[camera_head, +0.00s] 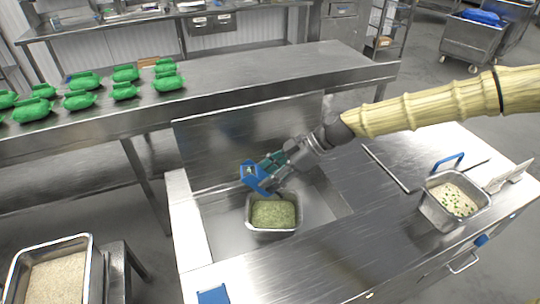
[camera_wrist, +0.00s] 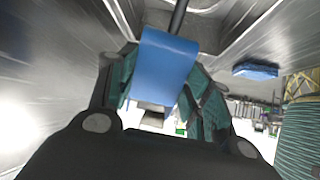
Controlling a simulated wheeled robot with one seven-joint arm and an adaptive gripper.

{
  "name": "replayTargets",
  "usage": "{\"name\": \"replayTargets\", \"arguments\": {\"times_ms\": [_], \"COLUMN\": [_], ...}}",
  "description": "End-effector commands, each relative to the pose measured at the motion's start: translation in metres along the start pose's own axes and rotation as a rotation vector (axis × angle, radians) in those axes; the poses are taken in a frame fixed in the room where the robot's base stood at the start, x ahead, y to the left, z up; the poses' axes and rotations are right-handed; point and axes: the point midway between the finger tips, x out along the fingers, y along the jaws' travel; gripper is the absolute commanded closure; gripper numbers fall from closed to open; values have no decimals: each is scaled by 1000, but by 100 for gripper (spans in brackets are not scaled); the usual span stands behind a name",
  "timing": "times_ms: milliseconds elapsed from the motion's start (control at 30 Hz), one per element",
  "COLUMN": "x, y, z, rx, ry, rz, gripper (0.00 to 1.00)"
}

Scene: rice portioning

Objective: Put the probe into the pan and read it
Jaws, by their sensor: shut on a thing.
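My gripper (camera_head: 274,168) is shut on a blue probe (camera_head: 254,176) with a small display on its top. In the wrist view the blue probe (camera_wrist: 165,68) sits between the two green-padded fingers, and a dark stem runs away from it. A metal pan (camera_head: 270,233) with greenish rice stands in the sunken well of the counter. The probe is above the back part of this pan in the head view. I cannot see the probe's tip or tell whether it touches the rice.
A pan with a blue handle (camera_head: 430,215) holds pale rice with green bits on the right. A rice tray (camera_head: 58,240) stands at lower left. Green bundles (camera_head: 125,90) line the back table. A blue item (camera_head: 213,295) lies at the front edge.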

Motion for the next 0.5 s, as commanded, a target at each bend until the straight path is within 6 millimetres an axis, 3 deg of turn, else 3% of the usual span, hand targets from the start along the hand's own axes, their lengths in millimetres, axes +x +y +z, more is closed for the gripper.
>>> {"name": "replayTargets", "arguments": {"times_ms": [200,500], "x": [3,19], "y": [-3,2], "z": [1,21], "rx": [-4,1], "ry": [7,6], "rz": [-1,-5], "gripper": [74,74]}}
